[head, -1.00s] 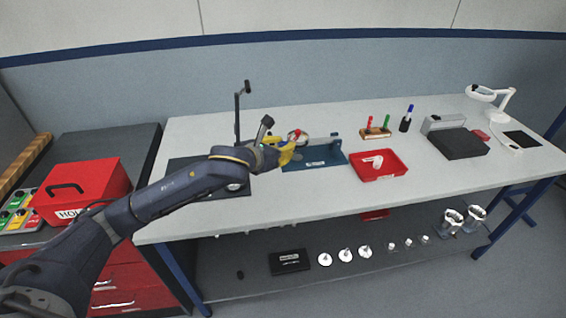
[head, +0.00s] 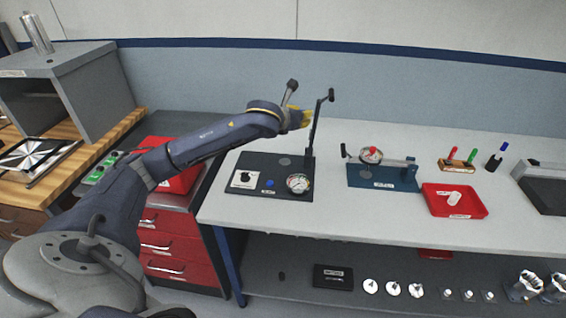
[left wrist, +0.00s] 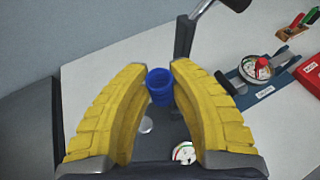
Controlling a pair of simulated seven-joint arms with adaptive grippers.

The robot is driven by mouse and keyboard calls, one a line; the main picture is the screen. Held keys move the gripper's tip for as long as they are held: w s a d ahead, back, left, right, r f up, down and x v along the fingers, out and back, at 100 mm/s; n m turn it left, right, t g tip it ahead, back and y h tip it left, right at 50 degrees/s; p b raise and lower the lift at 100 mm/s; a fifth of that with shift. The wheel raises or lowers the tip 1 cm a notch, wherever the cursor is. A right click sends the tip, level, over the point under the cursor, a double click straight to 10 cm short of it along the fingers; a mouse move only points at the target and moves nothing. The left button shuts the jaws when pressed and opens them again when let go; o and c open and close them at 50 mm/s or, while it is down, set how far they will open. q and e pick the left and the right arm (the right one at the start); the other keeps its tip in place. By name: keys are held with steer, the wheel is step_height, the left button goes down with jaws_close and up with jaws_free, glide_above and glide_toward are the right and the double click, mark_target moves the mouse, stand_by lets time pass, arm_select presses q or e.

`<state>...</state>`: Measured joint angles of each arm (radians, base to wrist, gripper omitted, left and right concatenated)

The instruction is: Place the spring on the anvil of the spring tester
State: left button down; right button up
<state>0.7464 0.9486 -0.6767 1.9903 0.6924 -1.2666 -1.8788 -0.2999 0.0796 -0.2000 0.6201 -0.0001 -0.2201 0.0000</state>
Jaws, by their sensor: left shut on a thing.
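My left gripper (head: 303,118) is raised beside the post of the spring tester. In the left wrist view its yellow fingers (left wrist: 160,88) are closed around a blue cylinder with an open top, which looks like the spring (left wrist: 160,92). The spring cannot be made out in the head view. The spring tester (head: 240,200) has a black base, an upright post with a lever (head: 320,112) and a round dial (head: 299,184). A flat grey disc, likely the anvil (head: 284,161), lies on the base near the post. The gripper is above and apart from it. My right gripper is not in view.
The tester's post stands close to my left fingers. A blue fixture with a dial (head: 398,180) stands to the right. Beyond it are a red tray (head: 474,210) and a small wooden stand (head: 452,166). Bare table lies between tester and fixture.

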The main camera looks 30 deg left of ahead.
arm_select(q)
steer(key=n+y, duration=0.1)
glide_above(285, 162)
step_height(285, 162, down, 20)
steer(key=shift+r, duration=0.15)
stand_by(0.6)
steer(key=c, duration=1.2)
jaws_free()
steer(key=v, duration=1.2)
steer(key=shift+d, duration=0.15)
